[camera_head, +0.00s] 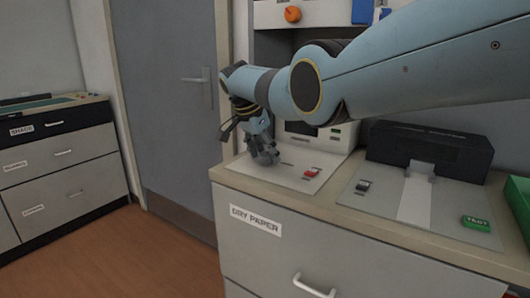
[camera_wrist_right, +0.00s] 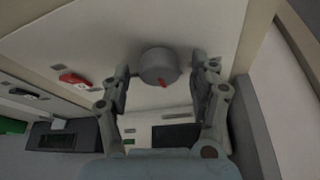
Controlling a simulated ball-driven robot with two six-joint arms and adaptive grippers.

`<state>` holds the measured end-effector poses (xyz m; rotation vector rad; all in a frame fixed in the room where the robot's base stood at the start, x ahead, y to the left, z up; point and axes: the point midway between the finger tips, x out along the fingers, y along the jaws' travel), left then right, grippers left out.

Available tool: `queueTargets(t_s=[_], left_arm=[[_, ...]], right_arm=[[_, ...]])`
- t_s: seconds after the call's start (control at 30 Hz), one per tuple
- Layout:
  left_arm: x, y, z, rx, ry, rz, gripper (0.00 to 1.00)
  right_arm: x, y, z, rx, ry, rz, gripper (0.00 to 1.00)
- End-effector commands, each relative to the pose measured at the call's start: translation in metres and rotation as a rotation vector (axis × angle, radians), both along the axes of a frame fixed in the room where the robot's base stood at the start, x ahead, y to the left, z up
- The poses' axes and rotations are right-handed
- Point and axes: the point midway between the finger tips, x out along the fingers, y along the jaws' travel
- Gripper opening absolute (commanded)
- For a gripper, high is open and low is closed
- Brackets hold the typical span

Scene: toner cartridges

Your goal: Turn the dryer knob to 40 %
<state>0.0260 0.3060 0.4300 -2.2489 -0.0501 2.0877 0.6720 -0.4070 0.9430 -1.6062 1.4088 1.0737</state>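The grey round knob (camera_wrist_right: 158,68) with a red pointer mark shows in the right wrist view on a pale panel. My right gripper (camera_wrist_right: 160,72) is open, with one finger on each side of the knob and visible gaps between. In the head view my right gripper (camera_head: 264,157) points down at the left part of the white panel (camera_head: 292,178) on the counter; the knob is hidden behind the fingers there. A red switch (camera_head: 311,172) sits on the same panel and shows in the wrist view (camera_wrist_right: 74,79). My left gripper is out of view.
A white device with a dark screen (camera_head: 301,128) stands behind the panel. To the right are a black machine (camera_head: 428,149), a dark switch (camera_head: 362,186) and a green TEST button (camera_head: 476,223). An orange knob (camera_head: 292,14) is above. The DRY PAPER drawer (camera_head: 255,219) is below.

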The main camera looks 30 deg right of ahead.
Motion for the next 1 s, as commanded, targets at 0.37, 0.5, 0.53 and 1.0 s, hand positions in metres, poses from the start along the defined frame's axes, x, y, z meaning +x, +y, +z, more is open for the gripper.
queueTargets(t_s=[0.37, 0.5, 0.53, 1.0], left_arm=[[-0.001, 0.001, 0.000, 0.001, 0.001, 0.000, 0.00], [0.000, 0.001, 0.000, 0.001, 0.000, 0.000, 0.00], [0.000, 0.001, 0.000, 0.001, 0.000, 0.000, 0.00], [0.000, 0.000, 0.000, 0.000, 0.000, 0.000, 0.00]], right_arm=[[0.000, 0.009, 0.021, -0.001, -0.004, 0.001, 0.61], [-0.001, 0.021, 0.051, 0.001, -0.005, 0.002, 0.61], [-0.002, 0.024, 0.057, 0.000, -0.005, 0.001, 0.61], [-0.006, 0.046, 0.111, 0.000, 0.000, 0.000, 0.61]])
